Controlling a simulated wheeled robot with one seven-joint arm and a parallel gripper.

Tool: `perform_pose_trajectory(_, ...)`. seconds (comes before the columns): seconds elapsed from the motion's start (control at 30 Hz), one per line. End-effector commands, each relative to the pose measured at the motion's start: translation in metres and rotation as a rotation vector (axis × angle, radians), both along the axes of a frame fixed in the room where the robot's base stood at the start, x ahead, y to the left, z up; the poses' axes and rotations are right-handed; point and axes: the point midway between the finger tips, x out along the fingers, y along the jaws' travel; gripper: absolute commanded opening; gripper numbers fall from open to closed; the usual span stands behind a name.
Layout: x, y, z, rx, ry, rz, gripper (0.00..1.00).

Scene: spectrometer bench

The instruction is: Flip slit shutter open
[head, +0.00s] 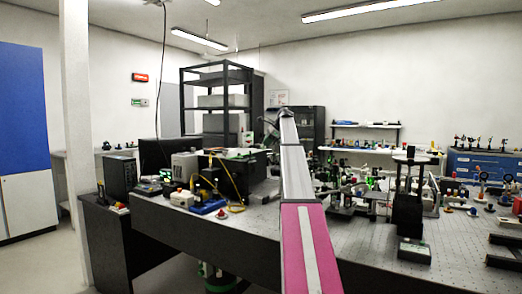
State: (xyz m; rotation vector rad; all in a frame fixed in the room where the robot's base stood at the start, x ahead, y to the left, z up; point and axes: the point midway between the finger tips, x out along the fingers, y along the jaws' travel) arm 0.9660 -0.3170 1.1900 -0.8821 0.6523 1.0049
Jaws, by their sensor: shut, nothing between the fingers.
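My arm reaches from the bottom middle over the bench, and my gripper (270,134), dark and small, is at its far end, above the back of the left part of the bench. It is shut and empty; its fingertips are hard to make out. Just left of and below it stands a group of dark instrument boxes (238,172) with a yellow cable (233,184). I cannot pick out the slit shutter or tell whether it is open; it is too small or hidden by my arm. I cannot tell whether my gripper touches anything.
The perforated bench top (375,258) holds many small optics mounts on the right. A tall black mount (408,205) stands behind a small grey box (414,251). A grey box (184,165) and a black case (120,174) stand left. A black rack (222,95) rises behind.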

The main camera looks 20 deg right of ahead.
Motion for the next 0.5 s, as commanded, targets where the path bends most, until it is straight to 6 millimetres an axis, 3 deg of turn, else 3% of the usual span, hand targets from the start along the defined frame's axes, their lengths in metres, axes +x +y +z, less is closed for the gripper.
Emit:
perform_pose_trajectory(0.2,-0.012,-0.018,0.028,0.0,0.0,0.0,0.0)
perform_pose_trajectory(0.5,-0.017,-0.024,0.039,0.001,-0.001,0.001,0.0)
